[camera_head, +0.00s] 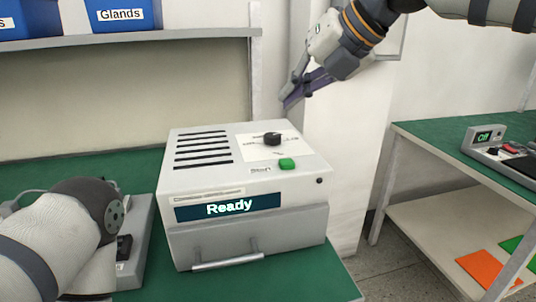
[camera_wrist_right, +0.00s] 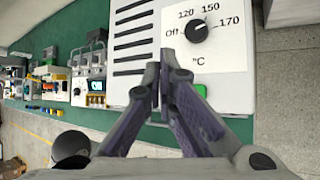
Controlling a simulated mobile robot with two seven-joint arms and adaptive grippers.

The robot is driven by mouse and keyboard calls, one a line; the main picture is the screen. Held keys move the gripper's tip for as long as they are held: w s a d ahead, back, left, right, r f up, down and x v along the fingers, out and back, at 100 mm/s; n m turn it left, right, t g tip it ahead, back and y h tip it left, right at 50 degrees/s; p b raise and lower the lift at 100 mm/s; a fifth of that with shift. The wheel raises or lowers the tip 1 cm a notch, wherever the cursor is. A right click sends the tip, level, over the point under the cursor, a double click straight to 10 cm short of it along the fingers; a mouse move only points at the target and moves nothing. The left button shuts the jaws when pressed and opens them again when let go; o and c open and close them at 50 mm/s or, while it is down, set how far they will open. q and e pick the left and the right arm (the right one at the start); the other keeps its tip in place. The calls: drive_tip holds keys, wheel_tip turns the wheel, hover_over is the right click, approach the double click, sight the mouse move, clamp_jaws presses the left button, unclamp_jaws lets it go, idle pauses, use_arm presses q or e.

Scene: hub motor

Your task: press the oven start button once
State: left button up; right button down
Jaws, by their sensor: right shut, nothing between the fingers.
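The oven (camera_head: 250,190) is a white box on the green bench, with a front door and handle and a display that reads "Ready". The green start button (camera_head: 287,164) is on its top near the front, beside a black dial (camera_head: 272,139). My right gripper (camera_head: 287,104) is above and behind the oven, apart from it, shut and empty. In the right wrist view the shut fingers (camera_wrist_right: 160,72) show over the oven top, with part of the green button (camera_wrist_right: 201,90) to their right and the dial (camera_wrist_right: 197,31) above. My left arm enters at lower left; its gripper is not seen.
A grey device (camera_head: 140,235) stands left of the oven, partly behind my left arm. Blue bins (camera_head: 125,14) sit on a shelf at the back. A second green-topped bench (camera_head: 430,140) at right carries another device (camera_head: 500,160). The space above the oven is clear.

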use_arm(q)
drive_tip(key=shift+s+d, duration=0.1)
drive_tip(key=shift+d, duration=0.05)
use_arm(e)
drive_tip(key=shift+s+d+r, duration=0.1)
drive_tip(key=shift+s+d, duration=0.05)
drive_tip(key=shift+d, duration=0.05)
drive_tip(key=b, duration=0.1)
hover_over(290, 160)
wheel_tip(290, 160, down, 7)
drive_tip(key=shift+r, duration=0.2)
use_arm(q)
drive_tip(key=shift+s+f+g, duration=0.3)
drive_tip(key=shift+s+f, duration=0.35)
use_arm(e)
drive_tip(key=shift+f, duration=1.1)
use_arm(q)
drive_tip(key=shift+r, duration=0.1)
use_arm(e)
drive_tip(key=shift+f, duration=0.2)
use_arm(q)
drive_tip(key=shift+w, duration=0.15)
use_arm(e)
drive_tip(key=shift+f, duration=0.25)
